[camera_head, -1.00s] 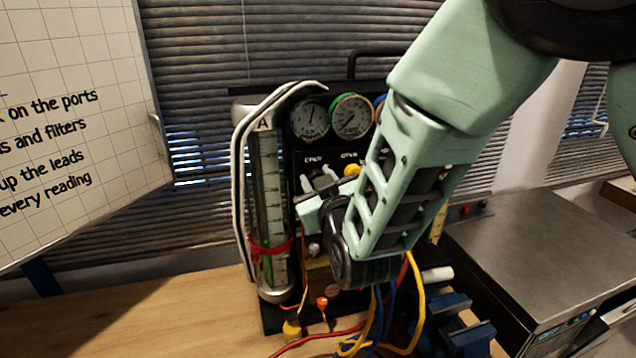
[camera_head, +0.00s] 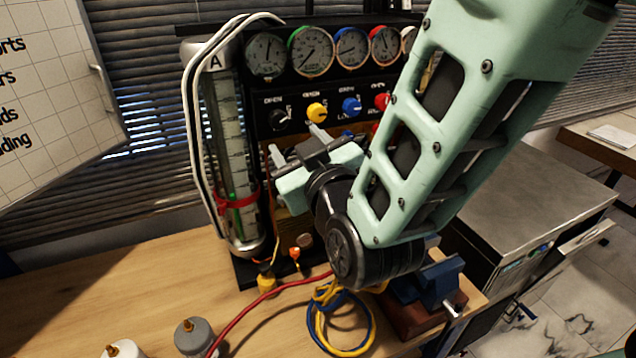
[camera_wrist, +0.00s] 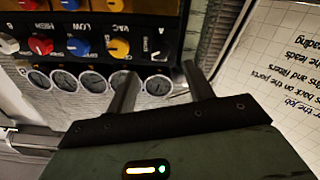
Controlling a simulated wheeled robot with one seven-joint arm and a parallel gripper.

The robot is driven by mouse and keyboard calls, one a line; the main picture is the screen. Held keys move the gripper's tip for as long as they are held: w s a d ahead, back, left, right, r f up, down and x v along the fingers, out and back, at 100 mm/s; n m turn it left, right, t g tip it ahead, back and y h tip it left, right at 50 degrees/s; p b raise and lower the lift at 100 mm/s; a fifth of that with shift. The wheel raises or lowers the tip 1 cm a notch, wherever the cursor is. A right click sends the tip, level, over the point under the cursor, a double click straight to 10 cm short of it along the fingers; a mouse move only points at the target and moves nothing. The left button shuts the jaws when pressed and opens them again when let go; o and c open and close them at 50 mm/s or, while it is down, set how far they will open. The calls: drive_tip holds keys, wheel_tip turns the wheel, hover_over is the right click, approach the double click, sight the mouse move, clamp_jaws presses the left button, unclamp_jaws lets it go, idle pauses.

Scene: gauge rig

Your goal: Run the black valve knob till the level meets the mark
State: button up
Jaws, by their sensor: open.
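The black valve knob (camera_head: 278,118) is at the left end of the knob row, under the left gauge. In the wrist view, which is upside down, it is a dark shape (camera_wrist: 157,57) hard to make out on the black panel. The level tube (camera_head: 228,145), marked A, stands left of the panel. A red band mark (camera_head: 238,201) rings its lower part. Green shows inside near the band; its exact top is unclear. My gripper (camera_head: 297,142) is open and empty, just below and right of the black knob, apart from it. Its fingers also show in the wrist view (camera_wrist: 160,72).
Yellow (camera_head: 316,112), blue (camera_head: 351,106) and red (camera_head: 382,101) knobs sit close by on the right. White hoses (camera_head: 200,120) run beside the tube. Coiled cables (camera_head: 340,320), a blue vise (camera_head: 425,283) and a grey weight (camera_head: 193,336) occupy the bench. Bench front left is mostly clear.

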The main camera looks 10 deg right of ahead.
drive_tip(key=b+v, duration=0.2)
drive_tip(key=b, duration=0.1)
drive_tip(key=shift+s+f+b, duration=0.2)
drive_tip(key=shift+f+b, duration=0.05)
drive_tip(key=shift+b, duration=0.05)
drive_tip(key=shift+r+b+v, duration=0.15)
drive_tip(key=shift+b+v, duration=1.2)
drive_tip(key=shift+b, duration=0.55)
drive_tip(key=shift+r+b+v, duration=0.2)
drive_tip(key=shift+b+v, duration=1.1)
drive_tip(key=shift+b, duration=0.55)
drive_tip(key=m+p, duration=0.4)
drive_tip(key=p, duration=0.2)
approach(280, 122)
drive_tip(key=x, duration=0.8)
drive_tip(key=shift+w+a, duration=0.1)
drive_tip(key=shift+w, duration=0.25)
